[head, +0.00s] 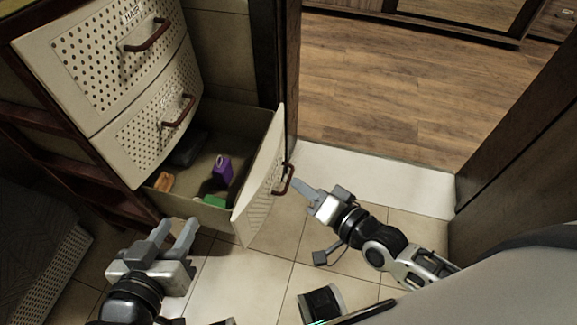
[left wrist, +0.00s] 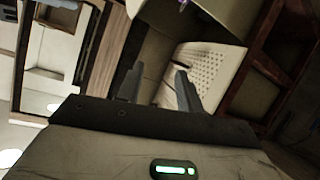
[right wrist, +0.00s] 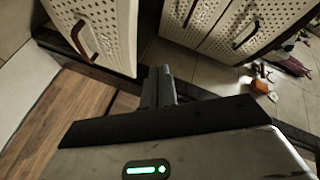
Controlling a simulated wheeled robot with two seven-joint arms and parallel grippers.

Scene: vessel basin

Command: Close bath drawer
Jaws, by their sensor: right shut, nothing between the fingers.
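The bath drawer is the lowest of a cream cabinet and stands pulled out, its perforated front panel (head: 258,190) facing right with a brown handle (head: 287,180). Inside lie a purple item (head: 222,168), a green item (head: 214,201), an orange-brown item (head: 164,182) and a dark item (head: 188,150). My right gripper (head: 298,187) is shut and empty just right of the handle; I cannot tell if it touches. The right wrist view shows its closed fingers (right wrist: 159,75) below a perforated front. My left gripper (head: 178,226) is open and empty, near the drawer's front-left side.
Two upper drawers (head: 110,50) look shut. A dark door frame (head: 278,60) stands behind the open drawer, and a dark wooden panel (head: 520,130) stands at right. Tiled floor (head: 240,275) is mostly clear in front. Small items (right wrist: 262,80) lie on the floor in the right wrist view.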

